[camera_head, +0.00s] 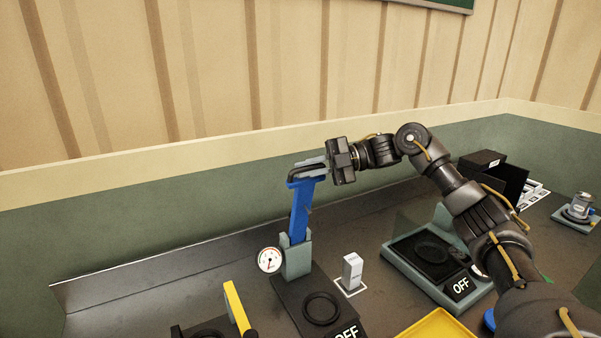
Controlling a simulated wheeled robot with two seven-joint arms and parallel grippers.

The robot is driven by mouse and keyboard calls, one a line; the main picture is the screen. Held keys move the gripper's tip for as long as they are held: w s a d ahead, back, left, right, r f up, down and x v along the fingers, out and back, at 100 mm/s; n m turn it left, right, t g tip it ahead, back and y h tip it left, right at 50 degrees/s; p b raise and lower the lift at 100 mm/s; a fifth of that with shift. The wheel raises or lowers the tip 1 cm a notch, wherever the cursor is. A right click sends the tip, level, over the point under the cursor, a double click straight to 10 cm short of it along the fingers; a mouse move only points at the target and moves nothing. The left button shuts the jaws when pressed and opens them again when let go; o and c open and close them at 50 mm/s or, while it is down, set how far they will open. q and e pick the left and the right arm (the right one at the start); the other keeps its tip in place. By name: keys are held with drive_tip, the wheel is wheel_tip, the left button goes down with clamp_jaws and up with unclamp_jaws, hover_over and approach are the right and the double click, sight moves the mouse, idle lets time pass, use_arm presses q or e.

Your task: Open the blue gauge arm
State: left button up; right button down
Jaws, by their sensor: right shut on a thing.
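The blue gauge arm (299,212) stands nearly upright, leaning slightly right at its top, on a grey-green bracket (297,259). A round white dial gauge (270,260) sits at the left of the bracket. The bracket is at the back of a dark base (294,293) with a black ring and an OFF label in front. My right gripper (307,171) reaches in from the right and is shut on the top end of the blue arm. The exact finger contact is small in the view. My left gripper is not in view.
A yellow lever (236,305) stands left of the base. A white block (352,271) stands to its right. A grey-green device (402,275) with an OFF label and a yellow tray (437,326) lie further right. The table's left back area is clear.

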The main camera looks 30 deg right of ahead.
drive_tip(key=shift+w, duration=0.1)
drive_tip(key=c, duration=1.5)
unclamp_jaws()
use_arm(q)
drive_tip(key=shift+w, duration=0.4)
use_arm(e)
drive_tip(key=shift+o, duration=0.2)
drive_tip(key=shift+s+d, duration=0.1)
drive_tip(key=shift+s, duration=0.1)
